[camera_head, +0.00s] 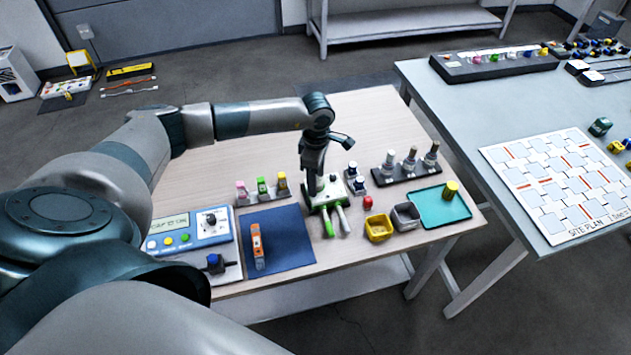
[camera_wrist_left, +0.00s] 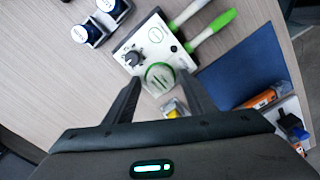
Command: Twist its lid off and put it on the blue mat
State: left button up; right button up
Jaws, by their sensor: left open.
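My left gripper (camera_head: 314,184) is open and points down over a white device with green parts (camera_head: 326,200). In the head view the gripper hides the lid. The blue mat (camera_head: 290,240) lies on the table left of the device, with an orange tool (camera_head: 257,245) on its left part. It also shows in the left wrist view (camera_wrist_left: 245,68). My right gripper is not in view.
A blue control panel (camera_head: 190,233) stands left of the mat. Several small bottles (camera_head: 262,188) stand behind the mat. Yellow (camera_head: 379,229) and grey (camera_head: 405,217) bins and a teal tray (camera_head: 440,207) are to the right. The mat's right part is clear.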

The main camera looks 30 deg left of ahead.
pick_arm(q)
jog(key=shift+c, duration=0.6)
jog(key=c, duration=0.6)
